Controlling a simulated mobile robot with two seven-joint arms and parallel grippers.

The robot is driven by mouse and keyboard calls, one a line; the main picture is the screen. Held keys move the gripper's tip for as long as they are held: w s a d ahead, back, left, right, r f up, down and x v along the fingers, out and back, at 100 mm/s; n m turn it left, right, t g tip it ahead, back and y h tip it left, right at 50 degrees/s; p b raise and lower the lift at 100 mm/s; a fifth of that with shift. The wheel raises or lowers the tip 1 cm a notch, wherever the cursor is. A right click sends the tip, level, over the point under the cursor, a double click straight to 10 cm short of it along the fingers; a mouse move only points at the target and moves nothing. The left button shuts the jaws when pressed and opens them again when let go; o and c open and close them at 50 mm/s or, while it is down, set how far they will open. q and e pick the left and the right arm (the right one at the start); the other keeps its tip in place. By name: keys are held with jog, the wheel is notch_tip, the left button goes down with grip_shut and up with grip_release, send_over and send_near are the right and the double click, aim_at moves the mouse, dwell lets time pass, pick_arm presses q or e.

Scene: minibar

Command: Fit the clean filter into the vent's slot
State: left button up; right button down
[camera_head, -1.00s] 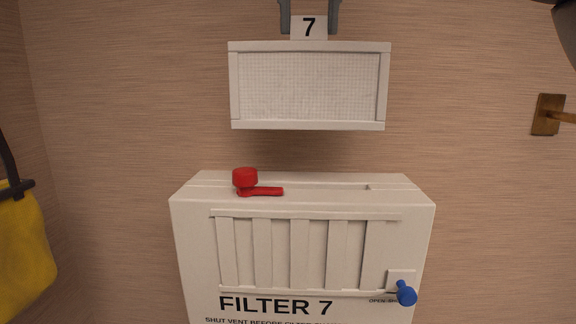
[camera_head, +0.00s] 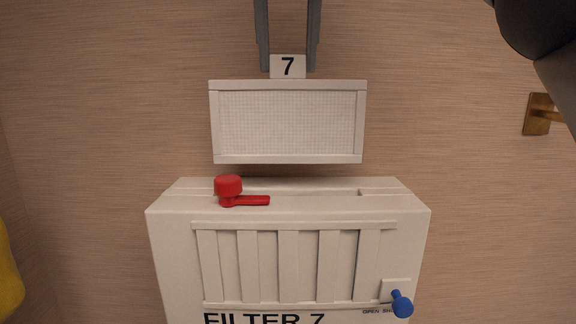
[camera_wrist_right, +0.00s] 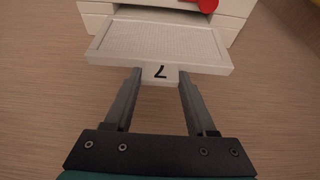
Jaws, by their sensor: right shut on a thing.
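The clean filter (camera_head: 288,122) is a white-framed rectangle with pale mesh, and its top tab is marked 7. My right gripper (camera_head: 288,68) is shut on that tab and holds the filter upright above the vent. The filter also shows in the right wrist view (camera_wrist_right: 160,42), beyond the fingers (camera_wrist_right: 157,76). The white vent box (camera_head: 165,225) is labelled FILTER 7. Its top has a long slot (camera_head: 315,191), and the filter's lower edge is apart from it. A red lever (camera_head: 230,188) lies across the top at the slot's left part. My left gripper is not in view.
A slatted vent front (camera_head: 290,265) has a blue knob (camera_head: 401,303) at its lower right. A brass wall fitting (camera_head: 538,114) is at the right. Something yellow (camera_head: 8,280) hangs at the left edge. The wall around the filter is clear.

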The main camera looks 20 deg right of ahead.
aim_at(288, 163)
notch_tip(288, 163, down, 15)
jog(key=shift+f, duration=0.1)
dwell(0.7)
jog(key=shift+f, duration=0.1)
jog(key=shift+c, duration=1.1)
grip_release()
